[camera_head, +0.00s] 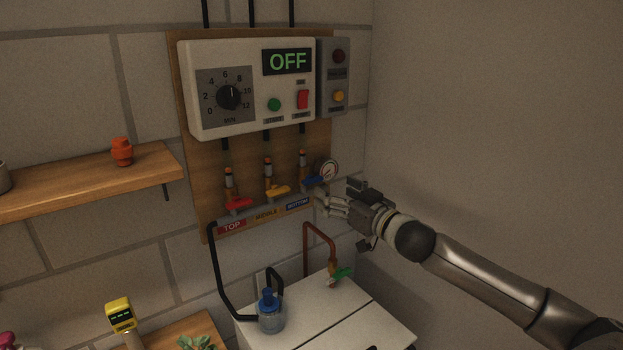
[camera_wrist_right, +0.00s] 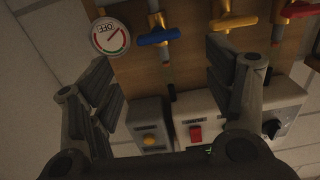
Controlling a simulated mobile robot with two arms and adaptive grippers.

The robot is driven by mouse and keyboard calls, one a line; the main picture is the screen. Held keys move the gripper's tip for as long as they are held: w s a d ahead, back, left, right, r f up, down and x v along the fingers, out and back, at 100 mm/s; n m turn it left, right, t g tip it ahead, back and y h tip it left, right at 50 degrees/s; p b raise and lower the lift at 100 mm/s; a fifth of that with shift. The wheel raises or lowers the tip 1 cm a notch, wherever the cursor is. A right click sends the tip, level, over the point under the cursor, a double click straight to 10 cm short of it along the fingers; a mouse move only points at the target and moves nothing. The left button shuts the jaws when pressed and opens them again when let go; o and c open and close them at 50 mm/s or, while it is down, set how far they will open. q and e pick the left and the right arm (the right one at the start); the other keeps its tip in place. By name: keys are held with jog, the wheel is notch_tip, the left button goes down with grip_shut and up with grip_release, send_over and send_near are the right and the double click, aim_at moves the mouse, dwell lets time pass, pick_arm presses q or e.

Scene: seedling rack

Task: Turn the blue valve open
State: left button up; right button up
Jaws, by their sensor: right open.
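The blue valve (camera_head: 313,181) is the rightmost of three coloured valves on the wooden board, above the label BOTTOM. Its blue handle also shows in the right wrist view (camera_wrist_right: 157,37), lying crosswise on its brass pipe. My right gripper (camera_head: 322,203) is just below and right of the blue handle in the head view. In the right wrist view its two fingers (camera_wrist_right: 160,75) are spread wide with nothing between them, and the blue handle lies beyond them, apart from both. My left gripper is in neither view.
The yellow valve (camera_head: 277,190) and red valve (camera_head: 238,204) sit left of the blue one. A round gauge (camera_head: 328,169) is close by on the right. A control box (camera_head: 247,86) reading OFF hangs above. A white tank (camera_head: 318,318) with a blue-capped bottle (camera_head: 270,315) stands below.

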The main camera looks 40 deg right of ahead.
aim_at(315, 180)
jog(key=shift+w+d+p, duration=0.2)
jog(key=shift+w+p, duration=0.05)
jog(key=shift+w, duration=1.3)
jog(key=shift+w+d+p, duration=0.2)
jog(key=shift+w+p, duration=0.1)
jog(key=shift+w, duration=1.2)
jog(key=shift+w+d+p, duration=0.2)
jog(key=shift+w+p, duration=0.05)
jog(key=shift+w, duration=1.3)
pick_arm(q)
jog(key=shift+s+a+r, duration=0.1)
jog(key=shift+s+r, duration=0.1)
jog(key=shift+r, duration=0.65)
pick_arm(e)
jog(key=shift+w, duration=0.3)
jog(key=shift+f, duration=0.1)
jog(key=c, duration=1)
jog(key=shift+c, duration=0.2)
